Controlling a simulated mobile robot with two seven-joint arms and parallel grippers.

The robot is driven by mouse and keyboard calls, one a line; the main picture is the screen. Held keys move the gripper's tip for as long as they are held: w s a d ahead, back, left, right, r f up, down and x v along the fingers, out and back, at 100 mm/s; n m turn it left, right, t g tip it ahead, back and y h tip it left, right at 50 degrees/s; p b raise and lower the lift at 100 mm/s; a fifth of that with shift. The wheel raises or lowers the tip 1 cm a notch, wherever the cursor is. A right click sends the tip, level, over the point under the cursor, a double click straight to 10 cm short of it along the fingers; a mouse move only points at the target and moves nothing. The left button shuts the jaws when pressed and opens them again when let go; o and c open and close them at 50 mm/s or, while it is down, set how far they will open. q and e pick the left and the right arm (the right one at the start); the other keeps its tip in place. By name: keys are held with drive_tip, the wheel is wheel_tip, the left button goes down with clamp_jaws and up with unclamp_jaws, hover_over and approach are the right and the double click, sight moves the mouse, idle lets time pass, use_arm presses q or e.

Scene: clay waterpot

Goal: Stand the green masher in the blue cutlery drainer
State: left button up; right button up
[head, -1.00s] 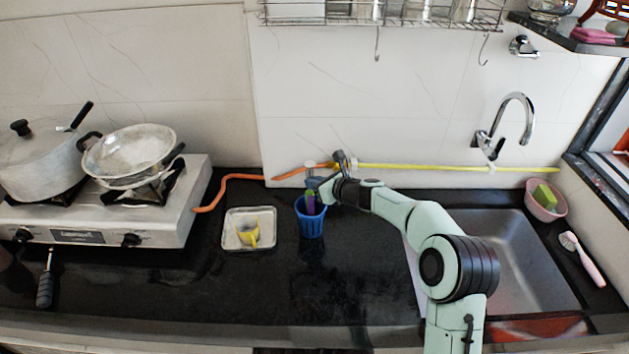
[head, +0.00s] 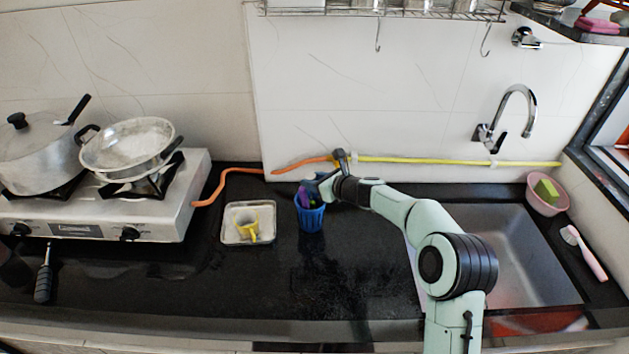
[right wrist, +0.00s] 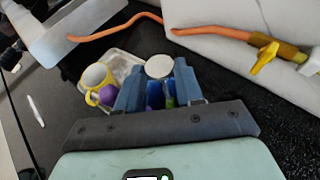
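The blue cutlery drainer (head: 311,220) stands on the black counter, and part of its inside shows in the right wrist view (right wrist: 154,97). A green piece (right wrist: 169,90), seemingly the masher's, is in the drainer between my fingers, with a pale round disc (right wrist: 159,66) just beyond. The masher is mostly hidden in the head view. My right gripper (head: 318,187) is at the drainer's rim. Its fingers (right wrist: 159,88) stand apart, open around the green piece. My left gripper is out of view.
A yellow mug (head: 246,226) sits on a pale tray (head: 229,238) left of the drainer. The stove (head: 178,215) with pots is further left, the sink (head: 530,260) right. An orange hose (head: 228,178) runs along the back wall.

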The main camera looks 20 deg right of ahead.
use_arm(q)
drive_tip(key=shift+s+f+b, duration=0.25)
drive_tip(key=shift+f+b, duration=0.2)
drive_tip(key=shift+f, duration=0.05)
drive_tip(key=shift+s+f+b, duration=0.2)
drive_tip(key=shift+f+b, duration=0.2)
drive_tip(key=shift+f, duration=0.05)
use_arm(e)
drive_tip(key=v, duration=1.3)
drive_tip(key=shift+s, duration=0.2)
drive_tip(key=shift+d, duration=0.1)
